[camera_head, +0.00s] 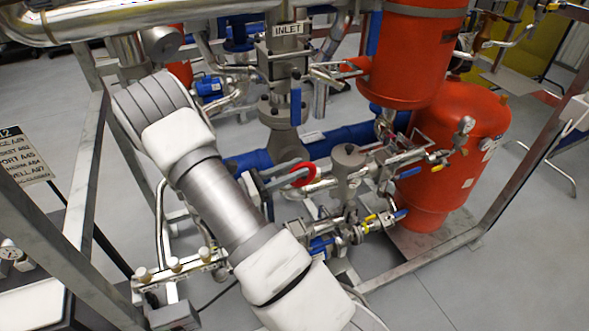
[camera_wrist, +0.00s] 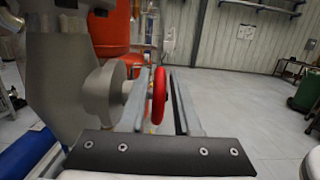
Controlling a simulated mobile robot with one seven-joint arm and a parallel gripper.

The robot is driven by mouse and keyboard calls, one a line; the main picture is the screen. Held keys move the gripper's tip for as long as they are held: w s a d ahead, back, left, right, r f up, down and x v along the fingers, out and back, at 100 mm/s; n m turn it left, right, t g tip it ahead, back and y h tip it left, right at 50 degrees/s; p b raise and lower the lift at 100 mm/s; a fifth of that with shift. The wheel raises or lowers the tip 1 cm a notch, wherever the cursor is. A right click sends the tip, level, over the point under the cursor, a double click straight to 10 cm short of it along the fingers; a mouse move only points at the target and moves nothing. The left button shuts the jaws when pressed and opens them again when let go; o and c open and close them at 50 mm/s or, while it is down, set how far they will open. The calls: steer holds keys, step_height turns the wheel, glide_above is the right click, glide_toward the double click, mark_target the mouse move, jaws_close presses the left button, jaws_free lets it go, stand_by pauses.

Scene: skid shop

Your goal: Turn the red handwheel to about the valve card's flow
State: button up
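The red handwheel (camera_head: 303,175) sits on the pipework near the centre of the head view, partly hidden behind my gripper's fingers. In the wrist view the handwheel (camera_wrist: 159,95) shows nearly edge-on, on a grey valve body (camera_wrist: 103,97). My gripper (camera_head: 279,176) is beside the wheel in the head view. I cannot tell whether either finger touches the rim. No card clearly marked as the valve card is readable.
A sign with part-cut text (camera_head: 24,157) stands at the left edge. A red tank (camera_head: 450,150), blue pipe (camera_head: 345,138), a blue-handled valve (camera_head: 295,100) under the INLET label and grey frame posts (camera_head: 85,170) crowd around my arm. Open floor shows in the wrist view (camera_wrist: 235,105).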

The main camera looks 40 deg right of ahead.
steer(key=b+v, duration=0.3)
steer(key=v, duration=1.4)
steer(key=shift+a, duration=0.2)
steer(key=s+d+r+m+y, duration=0.2)
steer(key=s+r+m+y, duration=0.5)
steer(key=s+r+y, duration=0.3)
steer(key=s+a+r+m+t+y, duration=0.6)
steer(key=s+m+t+y, duration=0.2)
steer(key=t+y, duration=0.1)
steer(key=shift+s+a+r+t, duration=0.25)
steer(key=shift+r+t, duration=0.1)
steer(key=shift+t, duration=0.35)
